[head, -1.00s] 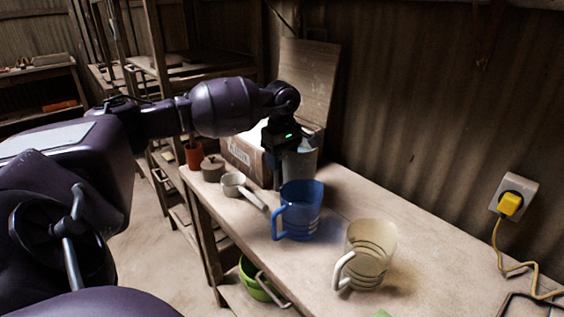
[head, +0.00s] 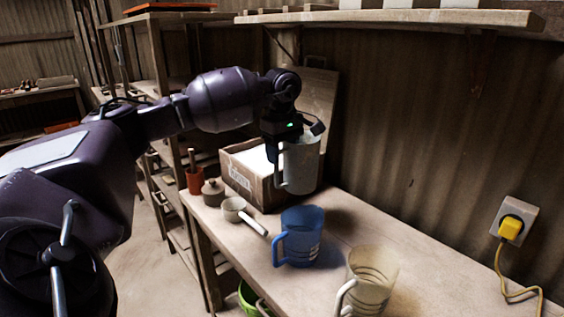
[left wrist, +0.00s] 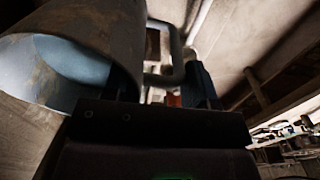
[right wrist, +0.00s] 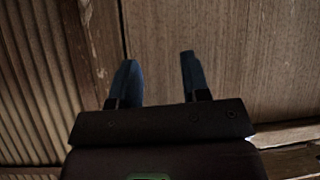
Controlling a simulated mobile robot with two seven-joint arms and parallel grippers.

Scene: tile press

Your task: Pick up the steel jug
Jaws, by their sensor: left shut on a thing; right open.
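The steel jug (head: 302,166) is a grey, worn cylinder with a handle on its left side in the head view. It hangs roughly upright above the back part of the workbench. My right gripper (right wrist: 158,80) shows only in the right wrist view, open and empty.
A blue jug (head: 302,238) and a cream jug (head: 372,275) stand on the workbench (head: 350,222). A shelf (head: 400,16) hangs above.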

